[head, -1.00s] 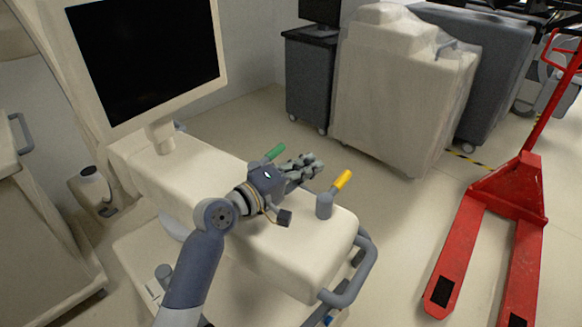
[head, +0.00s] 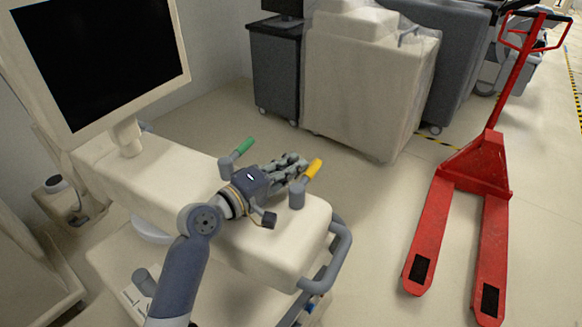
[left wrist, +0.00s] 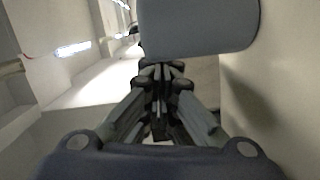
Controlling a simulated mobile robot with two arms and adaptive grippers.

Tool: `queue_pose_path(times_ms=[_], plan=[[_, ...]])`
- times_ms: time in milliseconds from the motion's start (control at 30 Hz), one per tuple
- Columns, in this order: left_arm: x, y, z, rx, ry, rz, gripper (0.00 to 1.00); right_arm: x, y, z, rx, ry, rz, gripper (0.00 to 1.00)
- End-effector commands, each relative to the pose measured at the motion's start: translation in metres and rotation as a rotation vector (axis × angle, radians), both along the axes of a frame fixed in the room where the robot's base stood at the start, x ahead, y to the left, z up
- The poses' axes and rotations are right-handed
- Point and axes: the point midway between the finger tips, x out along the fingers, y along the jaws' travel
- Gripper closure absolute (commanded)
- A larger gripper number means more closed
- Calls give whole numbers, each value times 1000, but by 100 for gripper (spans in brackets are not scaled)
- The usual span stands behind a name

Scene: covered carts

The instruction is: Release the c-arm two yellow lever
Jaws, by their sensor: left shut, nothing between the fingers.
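The yellow lever (head: 313,169) stands on a grey round post (head: 297,194) near the right end of the cream C-arm body (head: 270,243). It tilts up and to the right. My left gripper (head: 297,163) is shut and empty, with its fingertips close to the left of the yellow lever. I cannot tell whether they touch it. In the left wrist view the shut fingers (left wrist: 161,75) point at a large grey rounded shape (left wrist: 198,27), likely the lever's post. The green lever (head: 243,147) stands behind my left gripper. My right gripper is not in view.
A dark monitor (head: 100,55) stands at the left end of the C-arm. A grey handle rail (head: 338,255) curves around its right end. A red pallet jack (head: 478,165) stands to the right, with covered carts (head: 360,85) behind. Floor between them is clear.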

Motion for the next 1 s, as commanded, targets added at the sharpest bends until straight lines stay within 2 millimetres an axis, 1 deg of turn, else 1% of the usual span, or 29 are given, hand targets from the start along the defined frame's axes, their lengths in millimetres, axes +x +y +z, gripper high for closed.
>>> queue_pose_path(times_ms=[533,800,1000], plan=[[1,-8,-2,3,-1,-101,100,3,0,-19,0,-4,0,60],[0,-18,-2,3,0,-232,100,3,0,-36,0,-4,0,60],[-3,-30,1,1,3,-227,100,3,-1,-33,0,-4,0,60]])
